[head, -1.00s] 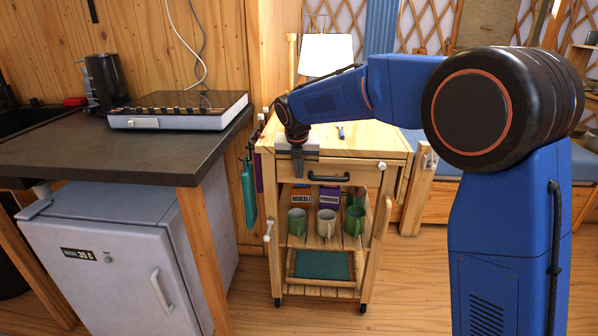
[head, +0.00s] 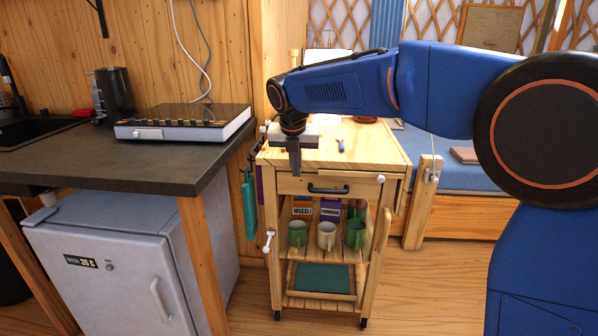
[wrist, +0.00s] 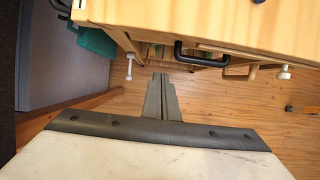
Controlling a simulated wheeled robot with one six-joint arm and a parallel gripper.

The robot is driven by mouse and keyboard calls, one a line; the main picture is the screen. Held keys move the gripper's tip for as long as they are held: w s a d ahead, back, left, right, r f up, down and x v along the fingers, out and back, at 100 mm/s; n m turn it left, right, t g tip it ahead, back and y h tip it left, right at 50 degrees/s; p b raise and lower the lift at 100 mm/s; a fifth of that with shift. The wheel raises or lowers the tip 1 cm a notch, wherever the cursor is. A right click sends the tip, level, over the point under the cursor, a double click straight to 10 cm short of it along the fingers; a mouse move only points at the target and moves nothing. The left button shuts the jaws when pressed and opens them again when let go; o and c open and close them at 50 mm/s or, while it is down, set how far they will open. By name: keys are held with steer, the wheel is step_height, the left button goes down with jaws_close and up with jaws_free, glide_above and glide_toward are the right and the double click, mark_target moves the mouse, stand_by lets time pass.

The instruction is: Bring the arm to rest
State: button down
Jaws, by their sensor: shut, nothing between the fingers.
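My blue arm stretches across the head view from the right. My gripper (head: 294,168) points down at the front edge of the wooden cart (head: 362,157), near the left end of its drawer. In the wrist view my gripper (wrist: 162,78) shows its fingers together with nothing between them. The floor lies beyond the fingertips there. The cart's drawer has a black handle (head: 328,188), which also shows in the wrist view (wrist: 202,61). The picture does not make clear whether the fingers touch the cart's front; they look apart from the handle.
Several mugs (head: 326,235) stand on the cart's shelf, with a muesli box (head: 302,208) behind them. A small blue item (head: 341,145) lies on the cart top. A dark counter (head: 100,165) with a hob (head: 185,122) and a fridge (head: 110,265) are at left.

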steer(key=s+d+m, duration=0.9)
steer(key=d, duration=0.3)
steer(key=s+d+m, duration=0.8)
steer(key=d, duration=0.4)
steer(key=s+d+f+m, duration=0.3)
steer(key=s+m, duration=0.3)
steer(key=s, duration=0.1)
steer(key=s+d+f+m, duration=0.4)
steer(key=s+m, duration=0.2)
steer(key=s, duration=0.2)
steer(key=s+d+f+m, duration=0.4)
steer(key=s+m, duration=0.2)
steer(key=s, duration=0.1)
steer(key=shift+s+d+t, duration=0.2)
steer(key=shift+t, duration=0.1)
